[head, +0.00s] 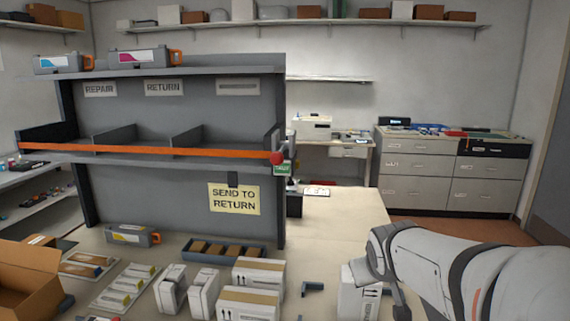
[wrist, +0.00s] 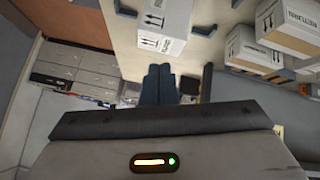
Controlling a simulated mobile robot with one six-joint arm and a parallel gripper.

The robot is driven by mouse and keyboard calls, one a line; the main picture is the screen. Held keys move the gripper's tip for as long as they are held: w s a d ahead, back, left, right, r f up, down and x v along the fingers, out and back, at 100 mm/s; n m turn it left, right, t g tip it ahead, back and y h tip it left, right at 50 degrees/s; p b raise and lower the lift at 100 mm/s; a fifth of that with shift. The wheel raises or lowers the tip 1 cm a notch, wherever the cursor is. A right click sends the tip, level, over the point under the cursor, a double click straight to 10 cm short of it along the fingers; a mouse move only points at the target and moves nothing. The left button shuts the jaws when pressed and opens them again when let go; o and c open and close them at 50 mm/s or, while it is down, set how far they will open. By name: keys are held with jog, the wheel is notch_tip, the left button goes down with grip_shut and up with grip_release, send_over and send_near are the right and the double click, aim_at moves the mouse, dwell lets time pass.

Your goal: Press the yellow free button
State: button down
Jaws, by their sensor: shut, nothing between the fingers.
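I cannot make out a yellow free button in either view. A red round part (head: 277,158) and a small green label (head: 283,168) show at the right end of the shelf rack's orange strip; the lettering is too small to read. A grey cartridge with a yellow label (head: 132,235) lies on the table under the rack. My gripper (wrist: 160,72) is shut and empty, its two dark fingers side by side in the wrist view. In the head view my arm reaches in from the right, beside a white box (head: 358,296).
White boxes (head: 258,273) stand along the table's front, with a blue divided tray (head: 215,251) behind them. Two cartridges (head: 145,58) sit on top of the rack (head: 180,185). The table's right part (head: 345,215) is mostly clear.

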aim_at(298, 164)
jog(key=w+r+n+t+y, duration=0.3)
jog(key=w+r+n+y, duration=0.3)
jog(key=w, duration=0.8)
jog(key=w+r+n+t+y+p, duration=0.1)
jog(key=w+r+n+t+y, duration=0.3)
jog(key=w+n, duration=0.5)
jog(key=w+r+y, duration=0.2)
jog(key=w+r, duration=0.1)
jog(key=w, duration=0.2)
jog(key=shift+w+a+r+t+y, duration=0.15)
jog(key=shift+w+t+y, duration=0.15)
jog(key=shift+y, duration=0.1)
jog(key=shift+a, duration=0.1)
jog(key=w+a+b, duration=0.1)
jog(key=a, duration=0.7)
jog(key=shift+w+a, duration=0.25)
jog(key=shift+w, duration=0.1)
jog(key=shift+a, duration=0.4)
